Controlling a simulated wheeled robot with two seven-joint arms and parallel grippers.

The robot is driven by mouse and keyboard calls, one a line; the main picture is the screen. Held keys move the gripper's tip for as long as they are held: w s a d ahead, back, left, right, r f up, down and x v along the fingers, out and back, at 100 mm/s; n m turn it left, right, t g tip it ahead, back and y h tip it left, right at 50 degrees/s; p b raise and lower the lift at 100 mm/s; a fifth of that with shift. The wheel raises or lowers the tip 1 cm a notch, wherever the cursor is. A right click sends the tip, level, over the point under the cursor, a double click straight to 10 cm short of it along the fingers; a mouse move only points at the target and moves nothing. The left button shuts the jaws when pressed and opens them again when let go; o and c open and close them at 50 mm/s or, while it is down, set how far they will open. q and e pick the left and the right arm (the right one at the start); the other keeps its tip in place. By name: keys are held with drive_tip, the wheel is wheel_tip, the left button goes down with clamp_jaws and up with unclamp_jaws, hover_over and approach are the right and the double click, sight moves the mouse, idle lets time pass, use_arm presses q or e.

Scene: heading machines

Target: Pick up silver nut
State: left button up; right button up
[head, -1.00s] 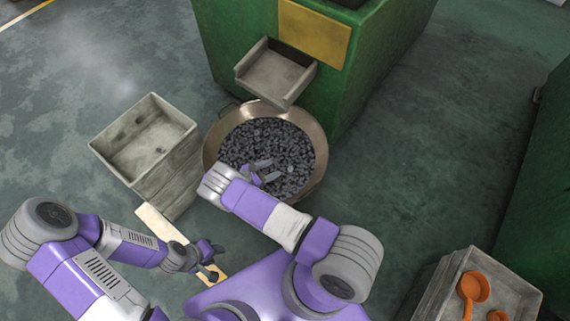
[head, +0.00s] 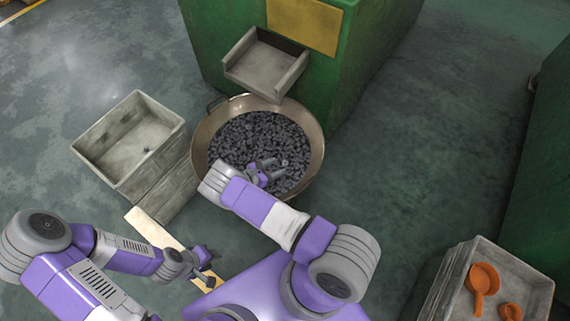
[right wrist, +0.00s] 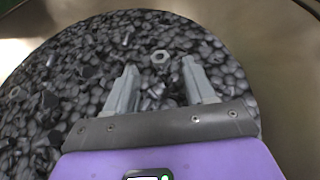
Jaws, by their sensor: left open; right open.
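The silver nut (right wrist: 160,57) lies on a heap of dark metal pieces in a wide round pan, its hole showing in the right wrist view. In the head view it is a small light spot (head: 284,162) just right of my right gripper. My right gripper (head: 271,171) is open and empty over the pan. In the right wrist view its fingertips (right wrist: 160,68) point at the nut, which sits just beyond the gap between them. My left gripper (head: 208,268) is open and empty, low at the left, away from the pan.
The pan's metal rim (head: 314,137) stands under a chute (head: 262,70) on a green machine (head: 365,60). A grey bin (head: 88,150) is left of the pan. A tray (head: 530,290) with orange items is at lower right. Open floor lies right of the pan.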

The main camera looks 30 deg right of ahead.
sight(285, 163)
drive_tip(key=x, duration=0.2)
drive_tip(key=shift+d, duration=0.3)
drive_tip(key=shift+c, duration=0.5)
drive_tip(key=shift+f, duration=0.1)
clamp_jaws()
